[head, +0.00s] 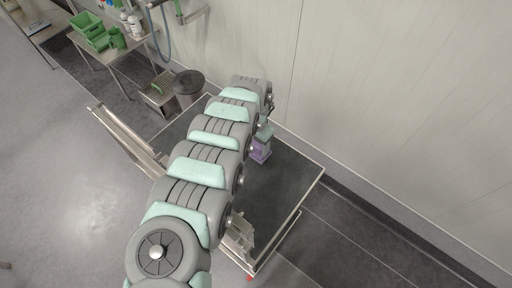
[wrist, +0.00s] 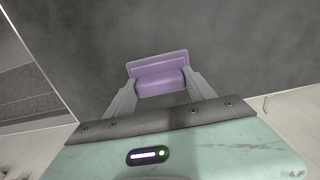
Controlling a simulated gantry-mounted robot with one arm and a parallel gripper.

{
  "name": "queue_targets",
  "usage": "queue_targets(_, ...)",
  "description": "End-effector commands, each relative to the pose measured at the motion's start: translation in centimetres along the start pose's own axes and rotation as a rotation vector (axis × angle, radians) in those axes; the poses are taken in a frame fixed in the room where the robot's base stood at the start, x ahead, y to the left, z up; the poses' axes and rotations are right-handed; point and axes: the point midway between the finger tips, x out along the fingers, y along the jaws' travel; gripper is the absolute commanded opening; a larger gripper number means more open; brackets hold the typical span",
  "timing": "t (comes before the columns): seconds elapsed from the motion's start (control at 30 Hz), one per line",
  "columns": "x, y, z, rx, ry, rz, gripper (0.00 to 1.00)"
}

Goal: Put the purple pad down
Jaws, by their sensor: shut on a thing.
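The purple pad (head: 261,152) shows in the head view at the end of my arm, over the dark surface (head: 283,184) of a metal-edged platform. In the wrist view the purple pad (wrist: 159,73) has a wider plate and a raised block, and sits between two grey fingers. My gripper (wrist: 161,88) is shut on the raised block. I cannot tell whether the pad touches the dark surface below it. My arm hides much of the platform's left part in the head view.
A metal rail (head: 127,140) stands along the platform's left side. A pale wall (head: 390,110) rises behind it. A grey bin (head: 188,87) and a table with green crates (head: 90,32) stand at the upper left. The dark surface right of the pad is bare.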

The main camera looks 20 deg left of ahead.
Motion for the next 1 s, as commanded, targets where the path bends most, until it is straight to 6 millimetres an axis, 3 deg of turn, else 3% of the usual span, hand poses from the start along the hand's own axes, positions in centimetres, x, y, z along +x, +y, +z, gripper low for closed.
queue_targets(0.13, 1.9, 0.3, 0.1, 0.001, -0.003, 0.004, 0.15)
queue_targets(0.57, 2.5, 0.1, 0.1, 0.0, -0.003, 0.001, 0.15)
queue_targets(0.6, 2.4, 0.1, 0.1, 0.0, -0.003, 0.001, 0.66)
queue_targets(0.83, 2.4, 0.1, 0.1, 0.0, -0.003, 0.002, 0.85)
queue_targets(1.0, 2.4, 0.1, 0.1, 0.0, -0.003, 0.002, 0.85)
